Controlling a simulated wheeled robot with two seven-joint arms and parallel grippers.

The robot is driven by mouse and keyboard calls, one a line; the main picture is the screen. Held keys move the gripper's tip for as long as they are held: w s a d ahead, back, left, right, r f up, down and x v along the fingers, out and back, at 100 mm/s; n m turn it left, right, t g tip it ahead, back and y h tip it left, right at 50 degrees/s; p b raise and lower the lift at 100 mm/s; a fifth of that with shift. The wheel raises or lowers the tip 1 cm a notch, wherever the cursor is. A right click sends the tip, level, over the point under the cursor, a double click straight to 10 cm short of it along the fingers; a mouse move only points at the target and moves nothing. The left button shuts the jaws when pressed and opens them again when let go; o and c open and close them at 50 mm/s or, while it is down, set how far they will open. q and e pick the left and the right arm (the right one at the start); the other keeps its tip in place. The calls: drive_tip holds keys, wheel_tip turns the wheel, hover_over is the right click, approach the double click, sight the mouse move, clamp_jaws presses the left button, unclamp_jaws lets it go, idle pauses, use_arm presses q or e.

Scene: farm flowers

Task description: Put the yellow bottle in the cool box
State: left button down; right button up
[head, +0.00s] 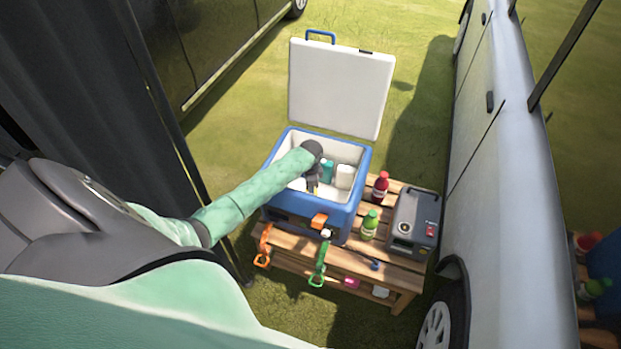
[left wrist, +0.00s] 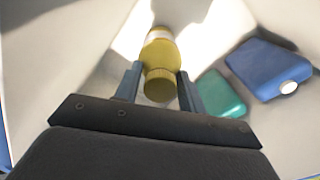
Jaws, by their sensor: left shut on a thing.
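The cool box (head: 355,215) is blue with a white inside and stands on a wooden slatted table. Its white lid (head: 340,88) stands open at the back. My left gripper (head: 312,187) reaches down into the box opening from the left. In the left wrist view its two fingers (left wrist: 158,84) are shut on the yellow bottle (left wrist: 159,52), one on each side near the cap. The bottle is inside the white walls; whether its base touches the floor of the box is unclear. In the head view my arm and gripper mostly hide it. My right gripper is not in view.
Inside the box are a teal item (head: 327,170) and a white container (head: 345,177); a blue pack (left wrist: 265,68) shows in the wrist view. On the table (head: 400,272) are a red bottle (head: 380,187), a green bottle (head: 370,224) and a grey appliance (head: 413,225). Vehicles flank the table.

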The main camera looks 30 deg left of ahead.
use_arm(q)
drive_tip(key=c, duration=0.8)
unclamp_jaws()
drive_tip(key=shift+f, duration=0.1)
drive_tip(key=shift+c, duration=0.2)
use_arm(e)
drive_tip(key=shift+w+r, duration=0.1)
use_arm(q)
drive_tip(key=shift+r, duration=0.3)
wheel_tip(320, 180, up, 11)
drive_tip(key=shift+w+f+b, duration=0.1)
drive_tip(key=shift+f+b, duration=0.1)
drive_tip(key=shift+b, duration=1)
drive_tip(key=shift+r, duration=0.5)
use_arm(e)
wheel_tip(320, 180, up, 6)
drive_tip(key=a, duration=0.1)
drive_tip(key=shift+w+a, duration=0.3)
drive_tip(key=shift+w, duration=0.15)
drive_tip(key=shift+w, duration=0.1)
